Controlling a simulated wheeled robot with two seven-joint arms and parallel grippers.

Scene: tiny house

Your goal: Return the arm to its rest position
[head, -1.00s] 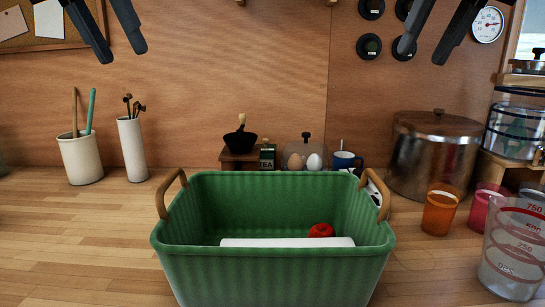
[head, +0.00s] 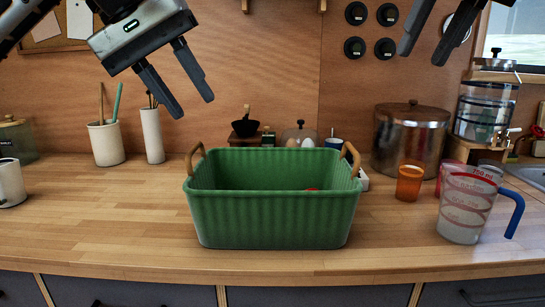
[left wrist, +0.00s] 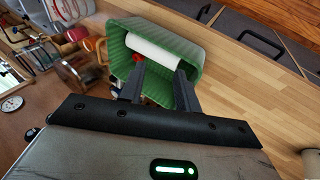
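My left gripper (head: 192,106) is in the upper left of the head view, tilted down to the right, its two fingers apart and nothing between them. It hangs above the counter, up and left of the green basket (head: 272,222). In the left wrist view its open fingers (left wrist: 158,84) appear in front of the basket (left wrist: 212,62), apparently not gripping it. My right gripper (head: 421,57) shows only as two separated fingers at the top right, empty; the rest of that arm is out of view.
The basket holds a white cylinder (left wrist: 152,50) and a red item (head: 312,189). A measuring jug (head: 465,212), orange cup (head: 409,184) and steel pot (head: 412,140) stand right. Utensil crocks (head: 106,145) stand left. The front counter (head: 110,225) is clear.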

